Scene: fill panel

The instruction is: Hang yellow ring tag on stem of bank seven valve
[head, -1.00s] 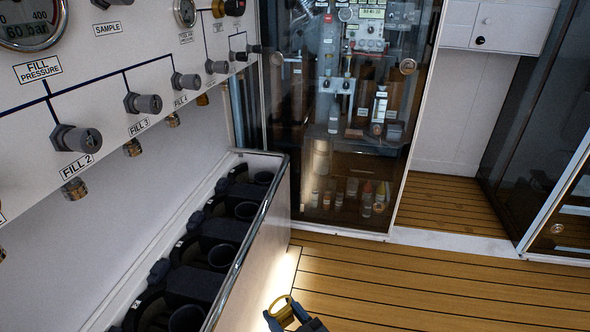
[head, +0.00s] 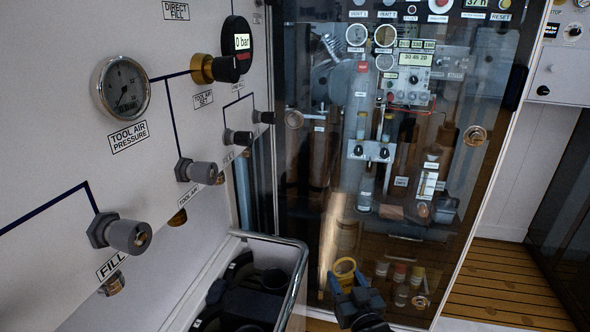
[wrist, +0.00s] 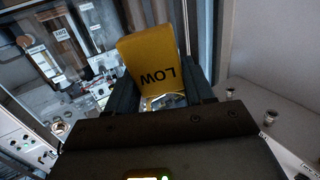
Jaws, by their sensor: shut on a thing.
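The yellow ring tag (head: 346,279) is held upright in my gripper (head: 350,289), low in the head view in front of the glass cabinet. In the wrist view the yellow tag (wrist: 152,60) shows "LOW" upside down between the two dark fingers of my gripper (wrist: 160,88). My gripper is shut on it. Dark valve knobs stick out of the white panel at left: one by a cut-off "FILL" label (head: 128,236), one higher up (head: 202,172), and two small ones further back (head: 238,138). No bank seven label is readable, so I cannot tell its stem.
A tool air pressure gauge (head: 122,87) and a brass regulator with a digital display (head: 215,69) are on the panel. Below is an open bin (head: 300,265) with dark cylinders. The glass cabinet (head: 300,200) stands behind my gripper. Wooden floor (head: 505,285) is clear at right.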

